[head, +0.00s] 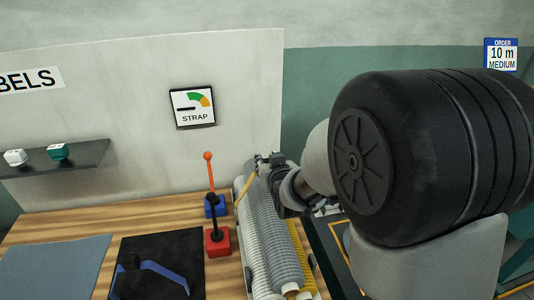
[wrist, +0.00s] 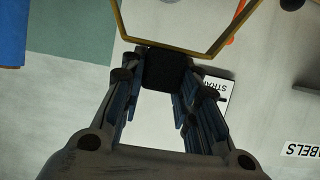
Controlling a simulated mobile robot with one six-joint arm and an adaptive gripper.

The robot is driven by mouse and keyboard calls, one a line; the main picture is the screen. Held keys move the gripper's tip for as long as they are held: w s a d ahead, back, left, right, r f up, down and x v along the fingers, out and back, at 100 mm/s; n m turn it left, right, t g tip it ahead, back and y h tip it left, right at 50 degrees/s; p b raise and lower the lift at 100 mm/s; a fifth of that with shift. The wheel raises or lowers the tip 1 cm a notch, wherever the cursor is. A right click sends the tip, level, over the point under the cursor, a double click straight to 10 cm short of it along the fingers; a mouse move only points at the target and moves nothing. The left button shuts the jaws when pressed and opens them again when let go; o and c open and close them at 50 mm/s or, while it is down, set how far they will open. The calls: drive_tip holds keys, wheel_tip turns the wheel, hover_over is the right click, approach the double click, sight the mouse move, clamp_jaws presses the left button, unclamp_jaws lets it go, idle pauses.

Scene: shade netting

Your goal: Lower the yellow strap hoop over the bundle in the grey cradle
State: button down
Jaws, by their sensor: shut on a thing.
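The yellow strap hoop (wrist: 205,53) hangs from a dark block (wrist: 168,70) between my gripper's fingers in the wrist view. In the head view my gripper (head: 265,162) is above the far end of the bundle (head: 270,240), a set of pale ribbed rolls lying lengthwise. A thin yellow length of the hoop (head: 246,186) slants down from the gripper near the bundle's far left side. I cannot tell whether the hoop is around the bundle or only above it. The grey cradle is mostly hidden under the bundle; my arm covers part of the right side.
A red-based lever (head: 217,242) and a blue-based lever (head: 214,206) stand close left of the bundle. A black mat (head: 185,245) with a blue band lies farther left. A STRAP gauge (head: 192,107) hangs on the panel behind, beside a shelf (head: 85,158).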

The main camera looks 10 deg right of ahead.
drive_tip(key=shift+f, duration=5.25)
drive_tip(key=c, duration=1.2)
unclamp_jaws()
drive_tip(key=shift+o, duration=0.2)
drive_tip(key=v, duration=0.7)
drive_tip(key=shift+s+r, duration=0.1)
drive_tip(key=shift+s, duration=0.15)
drive_tip(key=shift+r, duration=0.15)
